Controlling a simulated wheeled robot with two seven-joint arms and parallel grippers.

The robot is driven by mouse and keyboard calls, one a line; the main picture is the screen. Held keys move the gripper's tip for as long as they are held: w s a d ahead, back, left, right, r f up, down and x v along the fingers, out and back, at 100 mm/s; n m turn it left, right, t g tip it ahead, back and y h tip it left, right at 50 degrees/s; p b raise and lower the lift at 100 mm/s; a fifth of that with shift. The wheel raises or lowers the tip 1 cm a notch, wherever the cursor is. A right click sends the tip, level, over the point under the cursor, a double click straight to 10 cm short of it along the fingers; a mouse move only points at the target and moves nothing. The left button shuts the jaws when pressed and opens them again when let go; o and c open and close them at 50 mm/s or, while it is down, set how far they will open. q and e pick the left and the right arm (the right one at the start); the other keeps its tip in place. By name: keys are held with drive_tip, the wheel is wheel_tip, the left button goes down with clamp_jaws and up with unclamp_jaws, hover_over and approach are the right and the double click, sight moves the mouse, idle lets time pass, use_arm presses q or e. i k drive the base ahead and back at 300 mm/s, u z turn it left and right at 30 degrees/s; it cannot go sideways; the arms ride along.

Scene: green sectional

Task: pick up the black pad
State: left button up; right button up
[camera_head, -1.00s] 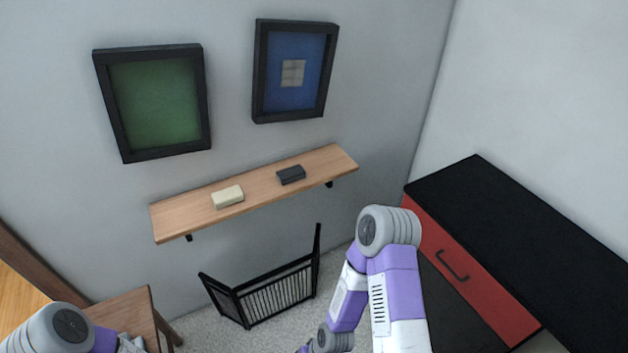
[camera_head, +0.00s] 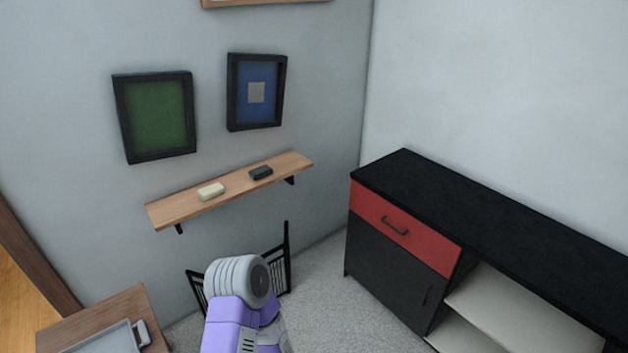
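The black pad (camera_head: 261,173) is a small dark block lying on the right half of a wooden wall shelf (camera_head: 178,211). A cream block (camera_head: 211,191) lies to its left on the same shelf, apart from it. Part of one of my arms shows at the bottom centre, below the shelf and well short of the pad. Neither gripper is in view.
A black cabinet with a red drawer (camera_head: 436,247) stands along the right wall. A black rack (camera_head: 287,262) stands on the floor under the shelf, partly behind my arm. A wooden table (camera_head: 72,326) with a grey tray (camera_head: 112,341) is at the lower left. Two framed pictures hang above the shelf.

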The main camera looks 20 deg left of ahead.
sight(257, 174)
drive_tip(key=i, duration=1.35)
drive_tip(key=u, duration=0.85)
drive_tip(key=i, duration=1.35)
drive_tip(key=u, duration=1.25)
